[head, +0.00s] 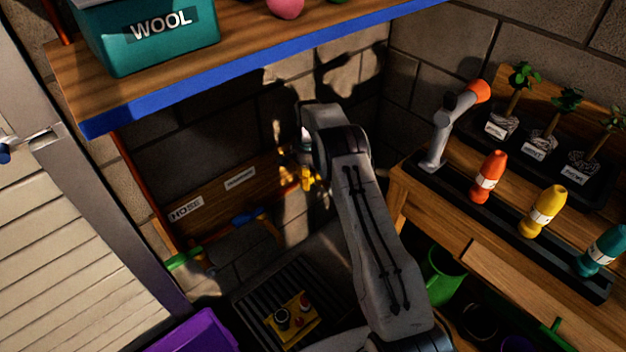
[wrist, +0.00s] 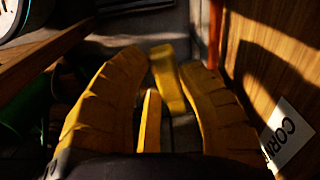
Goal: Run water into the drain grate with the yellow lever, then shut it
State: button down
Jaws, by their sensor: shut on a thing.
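In the wrist view my gripper (wrist: 163,62) has two ribbed yellow fingers close around a yellow piece, which looks like the yellow lever (wrist: 168,85). A thin yellow strip stands nearer, between the fingers; I cannot tell what it belongs to. In the head view my gripper (head: 307,179) is small and partly hidden behind my arm, in front of the labelled wooden board (head: 212,200); lever and fingers blend together there. The dark slatted drain grate (head: 262,290) lies on the floor below. I see no running water.
A yellow tray (head: 292,322) with small items sits on the grate. A blue handle (head: 250,215) and green handle (head: 184,259) are at the left. A purple bin (head: 193,333), a blue-edged shelf (head: 190,88) and a bench with bottles (head: 420,178) surround my arm.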

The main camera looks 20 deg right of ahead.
jog(key=shift+w+a+f+m, duration=0.1)
jog(key=shift+w+a+m, duration=0.15)
jog(key=shift+m, duration=0.55)
jog(key=shift+w, duration=0.1)
jog(key=c, duration=0.8)
grip_release()
jog(key=shift+r, duration=0.2)
notch_tip(320, 180, up, 12)
jog(key=shift+f, duration=0.15)
